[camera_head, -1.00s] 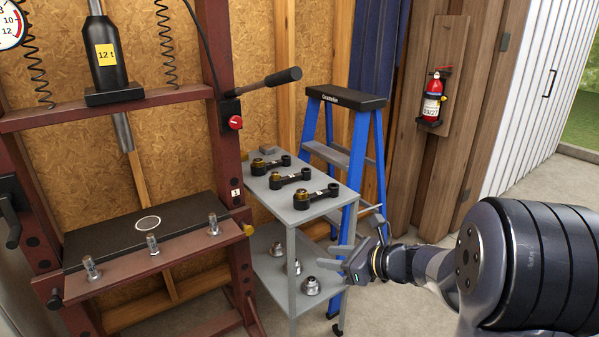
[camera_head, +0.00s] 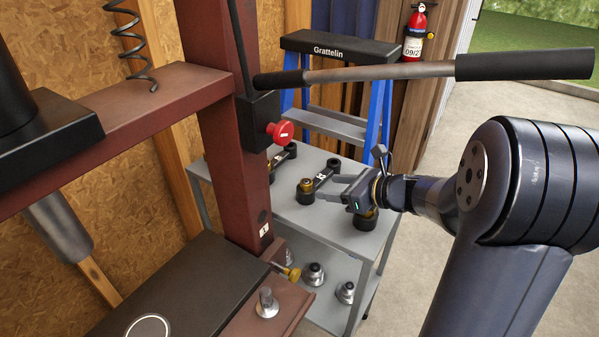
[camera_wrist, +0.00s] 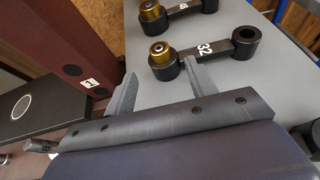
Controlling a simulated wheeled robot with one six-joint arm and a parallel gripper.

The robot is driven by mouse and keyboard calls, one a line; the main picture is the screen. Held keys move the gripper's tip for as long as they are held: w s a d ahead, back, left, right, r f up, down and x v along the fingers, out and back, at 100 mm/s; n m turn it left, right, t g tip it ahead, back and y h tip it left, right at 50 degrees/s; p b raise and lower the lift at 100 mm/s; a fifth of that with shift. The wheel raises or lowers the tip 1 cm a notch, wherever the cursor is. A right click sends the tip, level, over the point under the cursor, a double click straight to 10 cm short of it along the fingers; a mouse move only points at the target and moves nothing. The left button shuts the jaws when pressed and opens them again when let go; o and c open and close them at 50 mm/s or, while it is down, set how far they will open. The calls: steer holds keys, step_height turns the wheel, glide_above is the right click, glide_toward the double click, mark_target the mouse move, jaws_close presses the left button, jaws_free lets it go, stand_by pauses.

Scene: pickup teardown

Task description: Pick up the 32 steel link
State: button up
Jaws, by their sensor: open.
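The 32 steel link (camera_wrist: 217,50) is black with a white 32 on its bar. It lies flat on the grey cart top, with a brass-coloured bushing at its left end and an open ring at its right end. In the head view it appears to be the middle link (camera_head: 319,181). My gripper (camera_wrist: 160,84) is open and empty, its two fingers pointing toward the link's brass end. In the head view my gripper (camera_head: 328,187) is beside the middle link. I cannot tell the exact gap or height.
Another link (camera_wrist: 182,9) lies beyond it, and a third (camera_head: 367,221) is partly hidden under my gripper. The cart (camera_head: 300,215) stands beside the red press frame (camera_head: 236,165). The press's long lever (camera_head: 400,72) reaches across above. A blue stepladder (camera_head: 374,120) stands behind.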

mark_target(301, 182)
steer(key=x, duration=1)
steer(key=shift+w+a+p, duration=0.25)
steer(key=shift+a+p, duration=0.05)
steer(key=shift+c, duration=0.5)
jaws_close()
steer(key=shift+r, duration=0.1)
